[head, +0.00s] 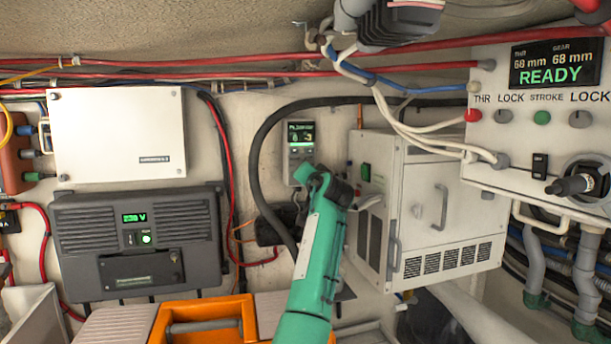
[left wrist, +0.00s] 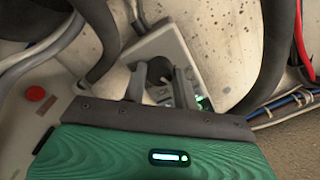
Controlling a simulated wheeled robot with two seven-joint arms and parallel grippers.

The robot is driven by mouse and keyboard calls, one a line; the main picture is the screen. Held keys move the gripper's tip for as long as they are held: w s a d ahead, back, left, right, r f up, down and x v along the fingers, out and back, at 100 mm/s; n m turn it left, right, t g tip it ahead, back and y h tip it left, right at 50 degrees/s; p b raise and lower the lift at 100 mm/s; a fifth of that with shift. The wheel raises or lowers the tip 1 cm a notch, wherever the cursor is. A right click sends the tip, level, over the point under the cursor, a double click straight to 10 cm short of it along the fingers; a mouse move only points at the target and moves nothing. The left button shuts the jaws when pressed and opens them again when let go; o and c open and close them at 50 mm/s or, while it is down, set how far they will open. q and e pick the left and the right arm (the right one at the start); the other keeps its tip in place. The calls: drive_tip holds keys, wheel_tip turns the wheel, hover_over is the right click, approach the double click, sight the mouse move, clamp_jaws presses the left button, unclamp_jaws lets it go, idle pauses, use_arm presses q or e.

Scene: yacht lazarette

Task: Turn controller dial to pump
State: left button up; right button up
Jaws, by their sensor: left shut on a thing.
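The controller (head: 300,137) is a small grey wall box with a lit green display on the back wall. In the left wrist view the controller (left wrist: 178,42) shows as a pale grey panel, seen tilted, with a green light near its edge. My left gripper (left wrist: 160,84) has its two grey fingers on either side of a dark round dial (left wrist: 158,67) and is shut on it. In the head view my green left arm covers the controller's lower part and the dial. The dial's pointer and labels cannot be read. My right gripper is not in view.
A black hose (head: 256,150) loops close left of the controller. A white vented cabinet (head: 425,210) stands just right of my arm. A white panel reading READY (head: 557,75) is at right. A dark grey charger box (head: 140,240) and an orange toolbox (head: 243,303) are at left.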

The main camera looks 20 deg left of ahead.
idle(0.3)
use_arm(q)
drive_tip(key=o, duration=1)
drive_tip(key=b+v, duration=0.6)
drive_tip(key=v, duration=0.7)
drive_tip(key=shift+s+d, duration=0.25)
drive_tip(key=shift+d, duration=0.05)
drive_tip(key=shift+r, duration=0.1)
